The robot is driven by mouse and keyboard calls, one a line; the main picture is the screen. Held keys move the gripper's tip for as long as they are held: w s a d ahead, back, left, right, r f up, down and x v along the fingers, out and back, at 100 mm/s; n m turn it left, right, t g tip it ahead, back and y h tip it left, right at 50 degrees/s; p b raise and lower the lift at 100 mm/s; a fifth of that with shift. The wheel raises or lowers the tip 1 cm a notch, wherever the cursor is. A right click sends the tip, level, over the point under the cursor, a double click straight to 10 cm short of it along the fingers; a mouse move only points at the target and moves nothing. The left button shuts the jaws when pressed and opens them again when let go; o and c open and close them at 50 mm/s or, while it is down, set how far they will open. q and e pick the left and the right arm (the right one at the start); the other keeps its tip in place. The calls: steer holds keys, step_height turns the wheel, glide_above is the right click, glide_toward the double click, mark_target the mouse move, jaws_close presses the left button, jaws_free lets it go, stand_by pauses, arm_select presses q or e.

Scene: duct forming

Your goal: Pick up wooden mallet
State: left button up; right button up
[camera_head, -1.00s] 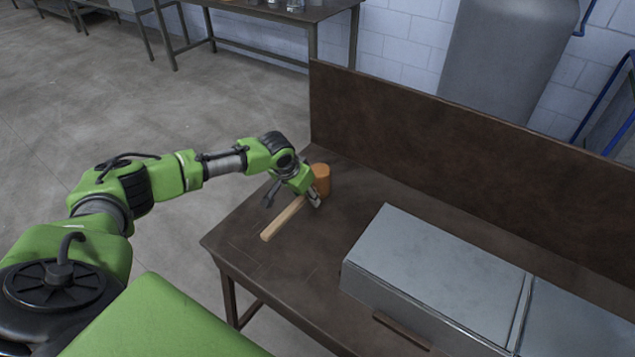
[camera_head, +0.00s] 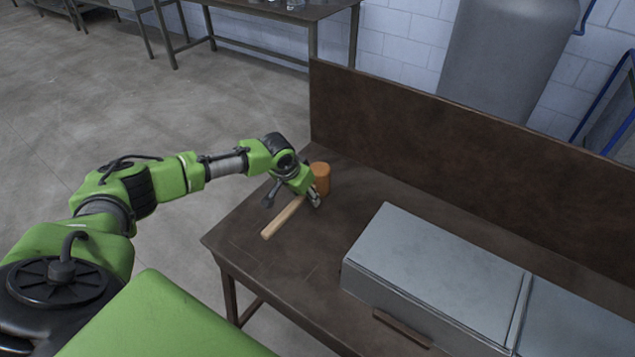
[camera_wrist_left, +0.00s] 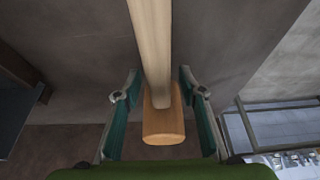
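The wooden mallet lies on the brown workbench (camera_head: 330,240). Its pale handle (camera_head: 283,217) points toward the bench's left front edge, and its orange-brown head (camera_head: 321,178) is at the far end, partly hidden by my gripper. My left gripper (camera_head: 293,201) is over the mallet near the head, with one finger on each side of the handle. In the left wrist view its fingers (camera_wrist_left: 159,98) are spread, with gaps to the handle (camera_wrist_left: 152,45) and head (camera_wrist_left: 163,128) between them. My right gripper is not in view.
A grey metal box (camera_head: 440,265) sits on the bench to the right of the mallet. A brown back panel (camera_head: 440,150) rises along the bench's rear edge. The bench top between mallet and box is clear. Another table (camera_head: 270,14) stands farther back.

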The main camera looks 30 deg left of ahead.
arm_select(q)
jaws_close()
steer(key=shift+r, duration=0.1)
steer(key=shift+w, duration=0.1)
steer(key=shift+r, duration=0.15)
step_height(320, 180, up, 3)
steer(key=shift+w+f+b, duration=0.1)
steer(key=shift+f+b, duration=0.1)
steer(key=shift+b, duration=0.7)
steer(key=s+d+r+b, duration=0.2)
steer(key=s+d+r, duration=0.4)
steer(key=s+r, duration=0.4)
steer(key=s, duration=0.2)
steer(key=shift+s+d+r, duration=0.15)
steer(key=shift+s+r, duration=0.1)
steer(key=shift+s, duration=0.15)
